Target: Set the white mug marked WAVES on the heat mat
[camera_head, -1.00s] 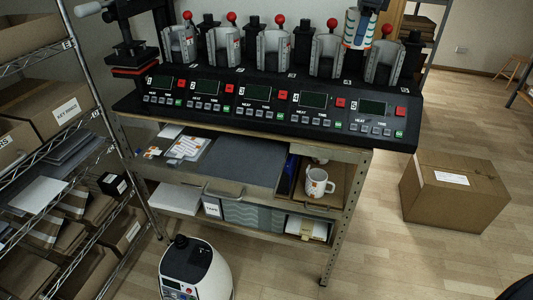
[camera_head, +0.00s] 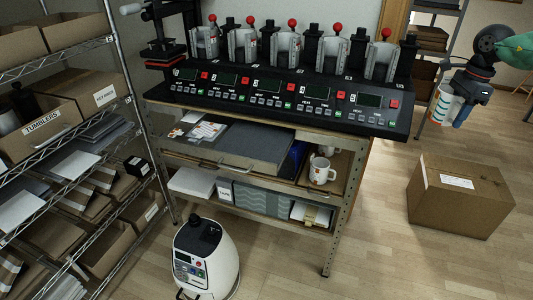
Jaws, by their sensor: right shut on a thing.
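My right gripper (camera_head: 460,98) is at the upper right, to the right of the press bench and above the floor. It is shut on a white mug (camera_head: 441,106) with teal and orange markings. Part of the mug is hidden by the gripper, and I cannot read any word on it. A flat dark grey mat (camera_head: 255,142), which looks like the heat mat, lies bare on the bench below the control panels. The held mug is well apart from it. My left gripper is not in view.
A row of mug presses with red-knobbed levers stands behind the control panel (camera_head: 285,98). Another white mug with orange marks (camera_head: 320,172) stands in the bench's right tray. A cardboard box (camera_head: 458,195) and a white rounded machine (camera_head: 205,255) stand on the floor. Shelving fills the left.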

